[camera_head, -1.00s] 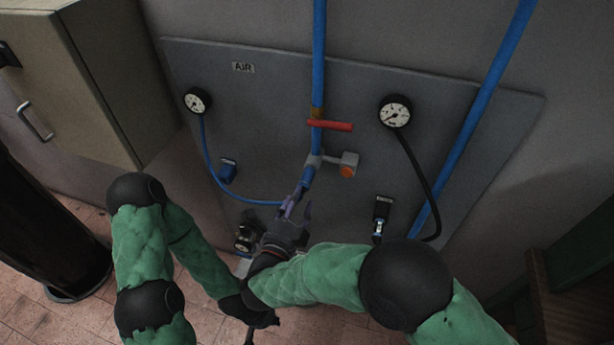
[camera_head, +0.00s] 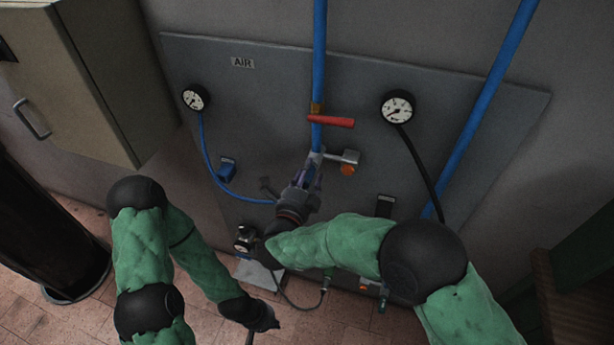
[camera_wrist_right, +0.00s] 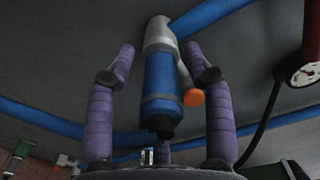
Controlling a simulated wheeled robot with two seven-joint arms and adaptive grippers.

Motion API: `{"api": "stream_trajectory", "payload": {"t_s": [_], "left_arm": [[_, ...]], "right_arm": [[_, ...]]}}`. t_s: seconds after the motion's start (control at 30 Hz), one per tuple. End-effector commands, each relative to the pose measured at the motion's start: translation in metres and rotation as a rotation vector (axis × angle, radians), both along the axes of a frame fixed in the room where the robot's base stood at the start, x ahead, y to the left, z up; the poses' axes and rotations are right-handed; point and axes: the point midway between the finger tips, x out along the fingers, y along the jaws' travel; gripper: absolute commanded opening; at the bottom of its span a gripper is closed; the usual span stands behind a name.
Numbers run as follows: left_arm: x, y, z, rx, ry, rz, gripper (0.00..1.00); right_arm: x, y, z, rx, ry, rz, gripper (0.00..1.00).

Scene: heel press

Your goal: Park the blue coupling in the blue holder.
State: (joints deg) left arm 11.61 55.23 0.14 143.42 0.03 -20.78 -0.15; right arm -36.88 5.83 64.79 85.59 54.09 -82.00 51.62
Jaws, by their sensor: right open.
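The blue coupling (camera_wrist_right: 160,85) is on the grey outlet fitting (camera_wrist_right: 159,35), its dark end pointing down in the right wrist view. My right gripper (camera_head: 312,170) is open, with its two purple fingers on either side of the coupling and a gap visible at each side. In the head view the gripper mostly hides the coupling. The blue holder (camera_head: 227,168) is on the panel to the left, below the left gauge, and looks empty. My left gripper (camera_head: 263,319) is low, near the floor, away from the panel; its fingers are unclear.
A red valve handle (camera_head: 331,122) is above the outlet, and an orange knob (camera_head: 347,170) is just right of it. A blue hose (camera_head: 222,184) runs from the left gauge (camera_head: 195,98) towards my right gripper. A black holder (camera_head: 386,205) is at right.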

Motion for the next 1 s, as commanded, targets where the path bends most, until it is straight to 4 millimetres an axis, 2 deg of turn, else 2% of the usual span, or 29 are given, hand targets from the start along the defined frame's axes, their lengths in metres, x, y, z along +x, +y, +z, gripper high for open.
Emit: {"api": "stream_trajectory", "payload": {"t_s": [1.0], "left_arm": [[0.0, 0.0, -0.0047, 0.0, 0.0, 0.0, 0.0]], "right_arm": [[0.0, -0.0002, 0.0004, 0.001, 0.0, -0.001, 0.53]]}}
